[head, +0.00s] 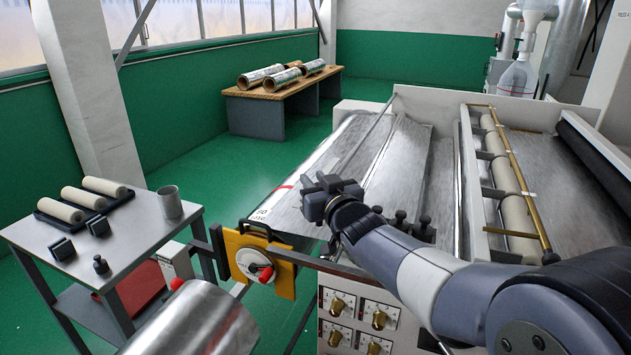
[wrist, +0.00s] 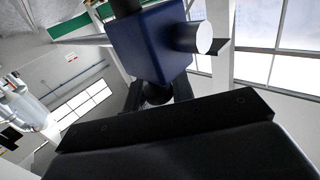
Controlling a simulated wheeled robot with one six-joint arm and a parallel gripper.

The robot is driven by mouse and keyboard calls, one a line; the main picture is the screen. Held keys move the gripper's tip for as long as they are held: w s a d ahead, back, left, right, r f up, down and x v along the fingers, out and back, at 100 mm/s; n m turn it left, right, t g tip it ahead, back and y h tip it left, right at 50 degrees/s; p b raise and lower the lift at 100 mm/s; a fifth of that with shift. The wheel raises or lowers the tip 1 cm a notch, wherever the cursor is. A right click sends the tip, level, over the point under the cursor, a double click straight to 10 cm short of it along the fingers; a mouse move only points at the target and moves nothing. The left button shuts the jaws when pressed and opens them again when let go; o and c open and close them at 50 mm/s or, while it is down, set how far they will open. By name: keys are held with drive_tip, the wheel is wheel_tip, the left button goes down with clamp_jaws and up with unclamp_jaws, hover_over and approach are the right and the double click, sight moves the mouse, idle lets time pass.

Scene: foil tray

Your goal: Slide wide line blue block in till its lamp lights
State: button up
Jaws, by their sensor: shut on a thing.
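A dark blue block (wrist: 150,45) fills the upper middle of the wrist view. A short cylinder with a pale end (wrist: 203,38) sticks out of its right side, and a dark knob or stem shows at its base. My gripper (wrist: 156,92) is shut on it at that base. In the head view my gripper (head: 326,196) is in the air in front of the silvery sheet of the machine, and the block is small and dark there, hard to part from the fingers. I cannot make out a lamp.
A yellow plate with a red-and-white dial (head: 262,264) sits on a rail left of my arm. Below my arm is a panel with brass knobs (head: 345,303). A foil roll (head: 200,318) is at the front. A grey cart (head: 100,238) stands left.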

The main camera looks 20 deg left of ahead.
clamp_jaws()
drive_tip(key=shift+w+r+p, duration=0.1)
drive_tip(key=shift+w+p, duration=0.2)
drive_tip(key=shift+w, duration=0.1)
drive_tip(key=shift+w+d+p, duration=0.1)
drive_tip(key=shift+w+p, duration=0.3)
drive_tip(key=shift+w, duration=0.75)
drive_tip(key=o, duration=0.8)
unclamp_jaws()
drive_tip(key=shift+o, duration=0.2)
drive_tip(key=shift+s, duration=0.1)
drive_tip(key=b+v, duration=0.2)
drive_tip(key=v, duration=0.8)
drive_tip(key=shift+s+d, duration=0.25)
drive_tip(key=shift+d, duration=0.05)
